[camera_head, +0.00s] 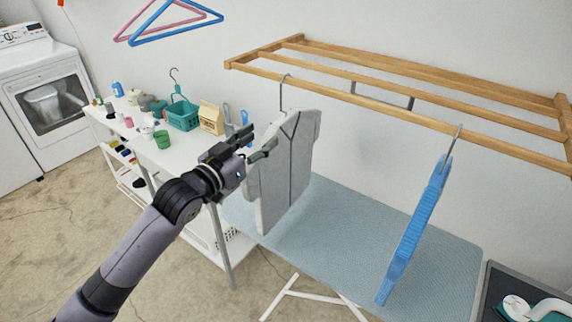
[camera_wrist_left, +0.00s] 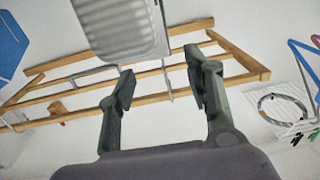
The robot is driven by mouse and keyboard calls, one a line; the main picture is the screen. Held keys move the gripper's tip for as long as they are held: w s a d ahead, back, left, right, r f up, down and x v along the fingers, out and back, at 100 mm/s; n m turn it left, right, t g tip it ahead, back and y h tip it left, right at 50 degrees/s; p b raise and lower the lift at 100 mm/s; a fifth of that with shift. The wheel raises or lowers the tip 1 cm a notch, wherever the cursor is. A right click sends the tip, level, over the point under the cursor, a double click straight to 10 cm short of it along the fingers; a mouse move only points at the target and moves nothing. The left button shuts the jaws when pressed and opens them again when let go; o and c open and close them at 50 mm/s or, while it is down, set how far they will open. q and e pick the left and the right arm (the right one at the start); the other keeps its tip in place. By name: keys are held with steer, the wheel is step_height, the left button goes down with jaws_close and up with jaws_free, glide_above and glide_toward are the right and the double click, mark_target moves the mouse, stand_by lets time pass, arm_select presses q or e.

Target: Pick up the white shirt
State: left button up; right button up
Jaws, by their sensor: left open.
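The white shirt (camera_head: 285,165) is a flat, light grey-white piece hanging upright by a metal hook from the front rail of the wooden rack (camera_head: 400,105). My left gripper (camera_head: 260,142) is at the shirt's left edge in the head view, fingers spread. In the left wrist view the shirt (camera_wrist_left: 125,30) and its hook lie beyond the open fingers (camera_wrist_left: 160,78), with nothing held between them. Whether a finger touches the shirt cannot be told. My right gripper is not in view.
A blue item (camera_head: 415,230) hangs from the rack to the right. A blue-grey ironing board (camera_head: 350,245) lies below the shirt. A white table (camera_head: 150,150) with a teal basket (camera_head: 183,115) and small items stands left. Pink and blue hangers (camera_head: 180,30) hang above.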

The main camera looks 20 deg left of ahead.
mark_target(271, 131)
arm_select(q)
steer(key=p+x, duration=0.1)
steer(key=x, duration=0.2)
steer(key=shift+w+d, duration=0.2)
steer(key=shift+w, duration=0.15)
steer(key=shift+w+d+f, duration=0.1)
steer(key=shift+w, duration=0.1)
steer(key=shift+c, duration=0.4)
steer(key=shift+s, duration=0.1)
steer(key=shift+c, duration=0.6)
jaws_close()
